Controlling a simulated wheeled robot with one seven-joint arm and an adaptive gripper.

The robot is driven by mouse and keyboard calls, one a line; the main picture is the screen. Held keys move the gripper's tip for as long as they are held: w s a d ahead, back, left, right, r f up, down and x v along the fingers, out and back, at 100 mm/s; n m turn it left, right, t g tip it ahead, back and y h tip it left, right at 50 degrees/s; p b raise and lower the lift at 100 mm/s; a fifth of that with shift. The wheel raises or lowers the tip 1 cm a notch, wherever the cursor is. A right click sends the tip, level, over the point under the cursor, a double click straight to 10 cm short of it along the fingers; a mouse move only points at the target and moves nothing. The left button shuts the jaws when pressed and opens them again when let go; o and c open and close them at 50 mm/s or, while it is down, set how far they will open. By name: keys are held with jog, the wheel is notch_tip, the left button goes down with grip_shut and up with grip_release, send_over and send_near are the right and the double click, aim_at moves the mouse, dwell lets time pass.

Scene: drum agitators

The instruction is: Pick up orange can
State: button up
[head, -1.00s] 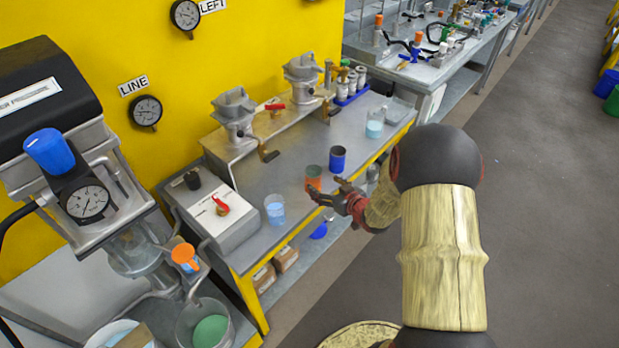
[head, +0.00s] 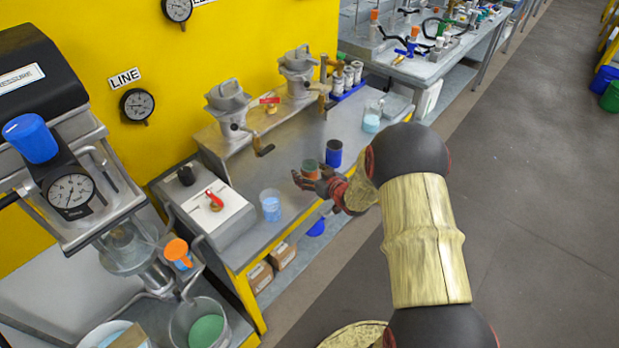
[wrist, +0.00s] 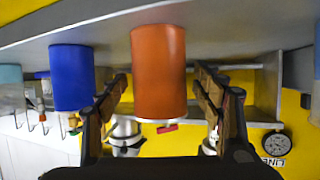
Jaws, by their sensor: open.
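The orange can (wrist: 159,72) stands on the workbench, and the wrist view shows it upside down. It lies between the two open fingers of my gripper (wrist: 163,105), with a visible gap on each side. In the head view the orange can (head: 310,166) shows only in part, its greenish top above my gripper (head: 318,180), whose fingers hide its lower body. The blue can (head: 334,153) stands just right of it. In the wrist view the blue can (wrist: 72,78) is close outside the left finger.
A beaker of pale blue liquid (head: 270,204) stands to the left on the workbench (head: 290,180). Another beaker (head: 372,118) stands farther back to the right. A grey control box (head: 213,207) sits at the left end. Hand-cranked machines line the rear shelf. Floor is clear right of the bench.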

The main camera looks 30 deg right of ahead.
jog(key=shift+c, duration=0.7)
jog(key=c, duration=1.1)
jog(key=shift+r, duration=0.3)
jog(key=shift+c, duration=0.5)
